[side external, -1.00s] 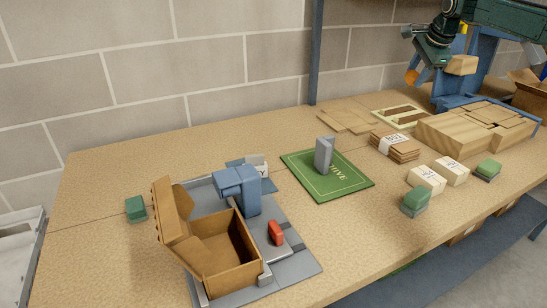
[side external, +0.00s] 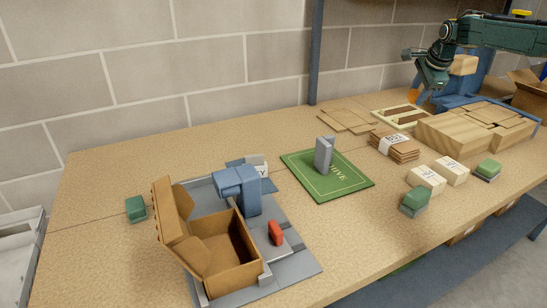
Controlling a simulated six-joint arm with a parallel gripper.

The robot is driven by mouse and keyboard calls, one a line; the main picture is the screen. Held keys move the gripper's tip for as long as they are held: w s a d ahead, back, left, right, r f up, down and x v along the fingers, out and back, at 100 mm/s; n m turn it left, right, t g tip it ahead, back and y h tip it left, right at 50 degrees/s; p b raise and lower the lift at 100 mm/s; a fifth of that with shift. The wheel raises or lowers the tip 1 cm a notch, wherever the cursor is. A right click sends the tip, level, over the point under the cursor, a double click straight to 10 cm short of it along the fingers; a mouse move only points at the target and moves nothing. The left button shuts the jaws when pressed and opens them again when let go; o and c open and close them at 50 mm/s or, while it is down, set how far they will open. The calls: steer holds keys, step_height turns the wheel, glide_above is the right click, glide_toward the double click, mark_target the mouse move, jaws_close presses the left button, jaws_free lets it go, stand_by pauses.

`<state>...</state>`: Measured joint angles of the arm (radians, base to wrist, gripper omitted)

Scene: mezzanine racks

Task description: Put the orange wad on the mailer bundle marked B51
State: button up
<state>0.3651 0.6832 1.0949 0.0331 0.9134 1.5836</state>
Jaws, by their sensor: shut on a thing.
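My gripper (side external: 422,96) is at the upper right, pointing down above the back of the table. It is shut on the orange wad (side external: 413,97), which shows as a small orange patch by the fingers, mostly hidden. The wad is in the air, near the pale tray with brown strips. A stack of brown mailers (side external: 404,153) with a white band lies in front of that tray. The marking on the band is too small to read surely. The wad is apart from this stack, behind it and to its right in the picture.
Two pale labelled packs (side external: 427,179) and green blocks (side external: 415,201) lie in front. A green mat (side external: 345,185) bears a grey upright piece. An open brown box (side external: 247,262) stands front left. Flat cardboard (side external: 345,121) lies behind.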

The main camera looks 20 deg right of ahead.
step_height(320, 180, down, 10)
steer(key=shift+r, duration=0.25)
steer(key=shift+f, duration=2.1)
steer(key=shift+f, duration=0.1)
steer(key=o, duration=0.9)
steer(key=shift+o, duration=0.2)
steer(key=v, duration=1.2)
